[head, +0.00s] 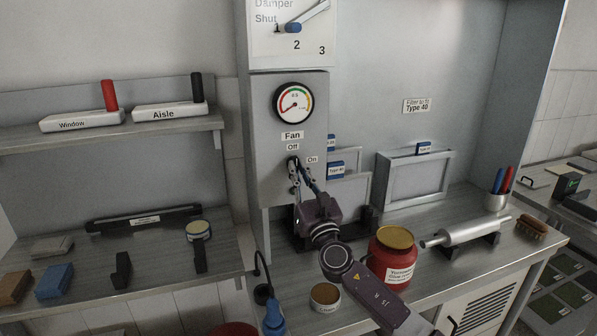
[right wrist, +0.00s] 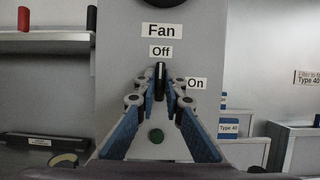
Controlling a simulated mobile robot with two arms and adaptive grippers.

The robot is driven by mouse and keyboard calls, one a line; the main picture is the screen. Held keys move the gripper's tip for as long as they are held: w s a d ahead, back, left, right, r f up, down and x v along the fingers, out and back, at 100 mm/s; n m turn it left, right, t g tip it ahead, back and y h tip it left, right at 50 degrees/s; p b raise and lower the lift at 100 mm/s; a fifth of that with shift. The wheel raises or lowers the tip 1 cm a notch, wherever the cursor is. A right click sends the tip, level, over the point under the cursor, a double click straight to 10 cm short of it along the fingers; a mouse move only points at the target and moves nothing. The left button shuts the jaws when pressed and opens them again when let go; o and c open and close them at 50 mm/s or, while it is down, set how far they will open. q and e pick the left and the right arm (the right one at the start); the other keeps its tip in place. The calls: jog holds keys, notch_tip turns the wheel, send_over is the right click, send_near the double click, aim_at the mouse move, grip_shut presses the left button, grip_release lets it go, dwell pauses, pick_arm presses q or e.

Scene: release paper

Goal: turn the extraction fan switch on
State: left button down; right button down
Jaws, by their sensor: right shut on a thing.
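The fan switch (right wrist: 160,74) is a small dark upright lever on the grey panel (head: 258,140), below the "Fan" label (head: 292,135). In the right wrist view the lever points up at the "Off" label (right wrist: 161,51); the "On" label (right wrist: 196,83) is to its right. My right gripper (head: 297,174) is at the switch, its fingertips (right wrist: 160,92) on either side of the lever and shut on it. In the head view the fingers mostly hide the switch. A green round spot (right wrist: 156,136) shows between the fingers. My left gripper is not in view.
A pressure gauge (head: 294,104) sits above the switch, and a damper dial (head: 292,28) higher up. Below my right arm, a red jar (head: 391,262) and a small tin (head: 325,297) stand on the bench. Filter frames (head: 415,178) stand right of the panel.

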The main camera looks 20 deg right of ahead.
jog(key=shift+m+h, duration=0.4)
jog(key=shift+m, duration=0.1)
jog(key=shift+a+r+m+g+h+p, duration=0.1)
jog(key=shift+m+g+h+p, duration=0.65)
jog(key=shift+m, duration=2.8)
jog(key=shift+a+f+m+g+h+p, duration=0.15)
jog(key=shift+m+g+h, duration=1.1)
jog(key=shift+m, duration=2.35)
jog(key=shift+d+r+m+g+h+p, duration=0.15)
jog(key=shift+m+g+h+p, duration=0.8)
jog(key=shift+m, duration=2.6)
jog(key=shift+a+h+b, duration=0.15)
jog(key=shift+h+b, duration=0.1)
jog(key=shift+b, duration=0.1)
jog(key=c, duration=2)
grip_release()
